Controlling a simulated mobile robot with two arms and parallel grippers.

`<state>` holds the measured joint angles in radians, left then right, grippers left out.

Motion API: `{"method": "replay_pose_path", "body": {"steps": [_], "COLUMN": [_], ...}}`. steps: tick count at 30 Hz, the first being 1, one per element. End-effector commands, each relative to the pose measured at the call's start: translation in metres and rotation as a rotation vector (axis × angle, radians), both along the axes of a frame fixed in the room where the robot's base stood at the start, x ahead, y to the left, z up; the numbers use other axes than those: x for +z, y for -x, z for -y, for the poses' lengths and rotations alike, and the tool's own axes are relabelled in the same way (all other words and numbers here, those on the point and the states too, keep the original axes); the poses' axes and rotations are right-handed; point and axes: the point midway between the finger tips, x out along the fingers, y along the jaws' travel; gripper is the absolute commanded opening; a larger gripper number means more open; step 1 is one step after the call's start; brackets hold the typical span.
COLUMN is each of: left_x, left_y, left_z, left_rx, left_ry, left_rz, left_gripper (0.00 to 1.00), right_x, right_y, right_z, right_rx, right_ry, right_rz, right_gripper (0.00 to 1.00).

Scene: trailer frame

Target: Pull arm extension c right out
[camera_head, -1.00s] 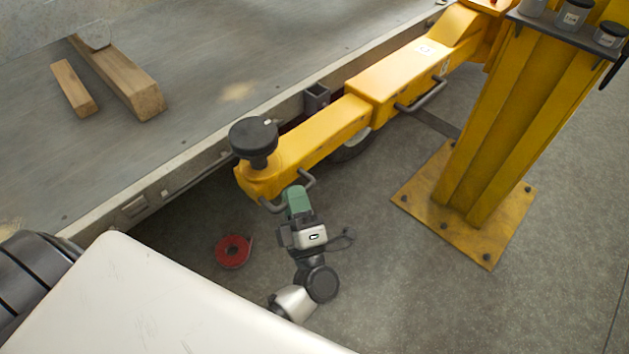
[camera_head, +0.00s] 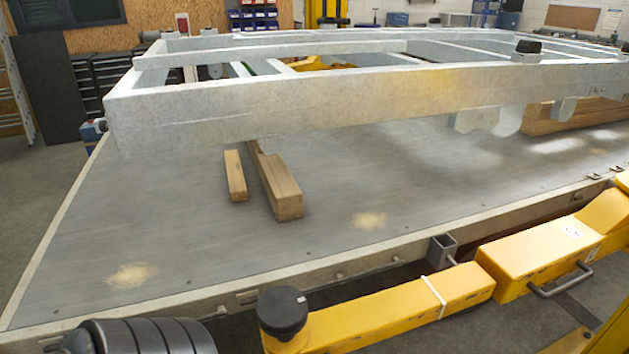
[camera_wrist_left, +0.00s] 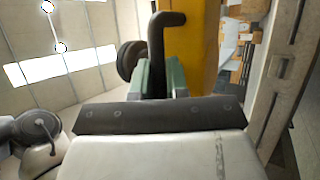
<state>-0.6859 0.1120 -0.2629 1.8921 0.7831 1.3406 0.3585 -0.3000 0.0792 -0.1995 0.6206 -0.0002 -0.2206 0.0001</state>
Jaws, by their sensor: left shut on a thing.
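The yellow arm extension (camera_head: 390,314) sticks out of its thicker yellow sleeve (camera_head: 535,262) in the head view. A white line (camera_head: 433,293) crosses it near the sleeve, and a black round pad (camera_head: 283,312) stands on its outer end. In the left wrist view my left gripper (camera_wrist_left: 160,80) has its green fingers shut on the dark bent handle (camera_wrist_left: 158,45), beside the yellow extension (camera_wrist_left: 198,40). The pad (camera_wrist_left: 128,60) shows behind the handle. In the head view my left gripper and this handle are below the picture. My right gripper is in neither view.
The grey platform (camera_head: 330,235) with its edge rail runs along the extension's far side. Wooden beams (camera_head: 278,190) lie on it under a galvanised trailer frame (camera_head: 290,100). The sleeve has its own dark handle (camera_head: 562,284).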

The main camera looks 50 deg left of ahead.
Motion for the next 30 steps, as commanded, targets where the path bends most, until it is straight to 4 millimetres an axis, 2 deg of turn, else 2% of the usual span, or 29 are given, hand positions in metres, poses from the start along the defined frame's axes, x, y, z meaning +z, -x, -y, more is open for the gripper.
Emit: {"method": "replay_pose_path", "body": {"steps": [6, 7, 11, 22, 30], "left_x": [-0.002, -0.002, -0.001, -0.005, -0.032], "left_y": [0.002, 0.002, 0.002, 0.005, 0.037], "left_z": [-0.001, -0.001, -0.001, 0.003, 0.031], "left_rx": [0.005, 0.005, 0.004, 0.001, 0.003], "left_ry": [-0.001, -0.001, -0.002, 0.0, 0.0], "left_rz": [-0.004, -0.004, -0.005, -0.006, -0.008], "left_gripper": [0.0, 0.18, 0.38, 0.39, 0.39], "right_x": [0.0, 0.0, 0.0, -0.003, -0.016], "right_y": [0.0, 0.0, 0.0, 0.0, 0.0], "right_z": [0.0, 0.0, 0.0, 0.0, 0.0], "right_rx": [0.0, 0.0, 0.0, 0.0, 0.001], "right_ry": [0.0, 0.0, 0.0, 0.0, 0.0], "right_rz": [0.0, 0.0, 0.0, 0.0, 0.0], "right_gripper": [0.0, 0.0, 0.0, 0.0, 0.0]}}
